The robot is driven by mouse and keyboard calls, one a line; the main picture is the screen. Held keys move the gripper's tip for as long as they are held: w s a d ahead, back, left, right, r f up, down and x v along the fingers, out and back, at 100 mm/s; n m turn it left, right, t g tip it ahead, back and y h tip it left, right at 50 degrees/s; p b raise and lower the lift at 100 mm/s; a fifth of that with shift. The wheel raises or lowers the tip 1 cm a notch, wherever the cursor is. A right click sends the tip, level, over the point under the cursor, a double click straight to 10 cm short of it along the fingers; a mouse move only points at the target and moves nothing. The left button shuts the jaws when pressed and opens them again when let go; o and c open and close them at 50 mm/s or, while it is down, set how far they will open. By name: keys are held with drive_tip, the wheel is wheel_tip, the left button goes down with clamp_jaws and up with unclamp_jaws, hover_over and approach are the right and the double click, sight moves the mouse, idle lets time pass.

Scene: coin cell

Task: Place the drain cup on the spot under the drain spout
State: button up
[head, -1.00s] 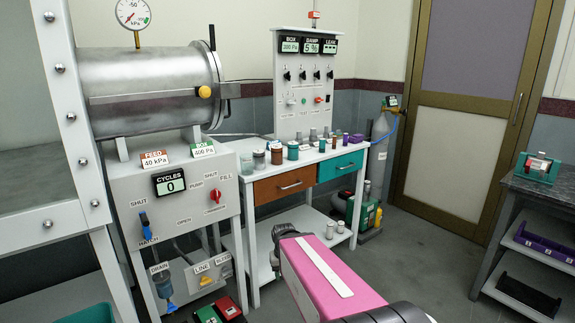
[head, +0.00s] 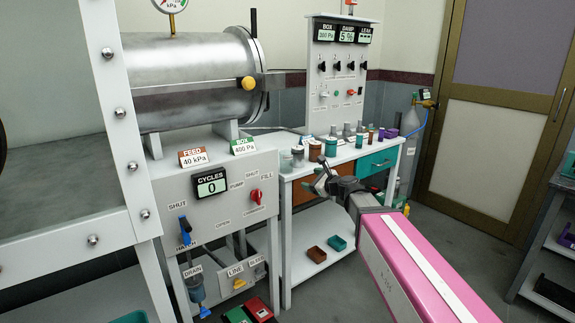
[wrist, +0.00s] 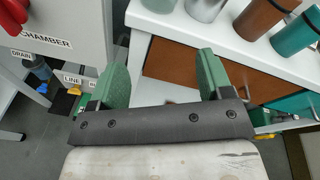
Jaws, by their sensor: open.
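My gripper (head: 322,182) is open and empty, in front of the white bench beside the grey panel. Its two green-padded fingers stand apart in the wrist view (wrist: 163,78). Under the DRAIN label (head: 192,271) hangs a translucent grey-blue drain fitting (head: 196,290) with a blue part at its lower end. The fitting also shows small at the left of the wrist view (wrist: 38,70). The spot under it is hard to make out. No vessel is marked as the drain cup, so I cannot tell which it is. Several lidded jars stand on the white bench (head: 345,155).
The chamber's grey panel (head: 235,200) stands left of my gripper. A red box (head: 258,309) and a green box (head: 236,316) sit low near the drain. Open floor lies right of the bench.

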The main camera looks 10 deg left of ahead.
sight(291, 157)
drive_tip(key=w+a+r+m, duration=0.1)
drive_tip(key=a+r+m, duration=0.1)
drive_tip(key=w+a+r+m+t, duration=0.1)
drive_tip(key=w+a+r, duration=0.1)
drive_tip(key=a, duration=0.1)
drive_tip(key=w+a+r+m+t+y, duration=0.1)
drive_tip(key=w+a+r+m, duration=0.1)
drive_tip(key=a, duration=0.1)
drive_tip(key=shift+a+m, duration=0.2)
drive_tip(key=shift+m, duration=0.1)
drive_tip(key=x, duration=0.5)
drive_tip(key=shift+f, duration=0.3)
drive_tip(key=c, duration=0.8)
drive_tip(key=shift+o, duration=0.2)
drive_tip(key=shift+r, duration=0.1)
